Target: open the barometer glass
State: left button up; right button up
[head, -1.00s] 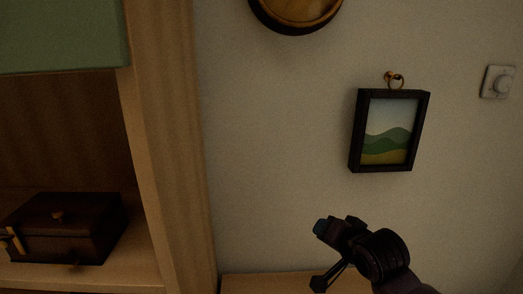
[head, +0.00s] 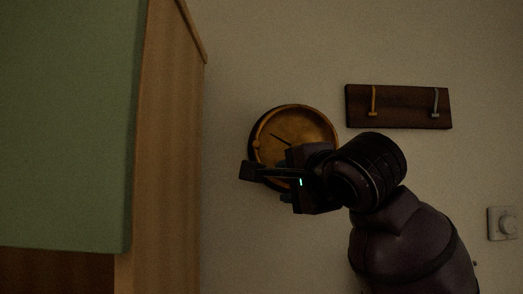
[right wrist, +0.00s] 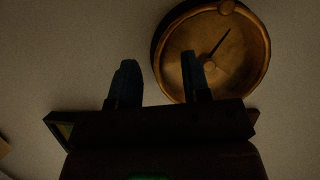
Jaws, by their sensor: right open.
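The barometer (head: 304,123) is a round brass-coloured dial in a dark case on the wall, with one dark needle. My right gripper (head: 268,182) is in front of its lower part and hides some of the rim. In the right wrist view the barometer (right wrist: 240,62) is at the upper right, with a small knob-like piece on its top rim. There the open right gripper (right wrist: 158,80) has two separate fingers with nothing between them. The right finger overlaps the dial's lower left; I cannot tell whether it touches. The left gripper is not in view.
A wooden cabinet (head: 165,140) with a green door (head: 70,120) stands close on the left. A dark hook board (head: 398,107) hangs at the upper right. A wall dial switch (head: 503,223) is at the right. The wall between them is bare.

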jog(key=m, duration=0.1)
send_near(258, 144)
jog(key=shift+t, duration=0.3)
jog(key=x, duration=0.4)
jog(key=p+x, duration=0.1)
jog(key=x, duration=0.3)
jog(key=shift+w+a+f, duration=0.15)
jog(key=shift+w+f, duration=0.05)
jog(key=shift+w, duration=0.1)
jog(key=shift+w+a, duration=0.2)
jog(key=shift+w, duration=0.3)
jog(key=shift+c, duration=0.4)
jog(key=c, duration=0.7)
grip_shut()
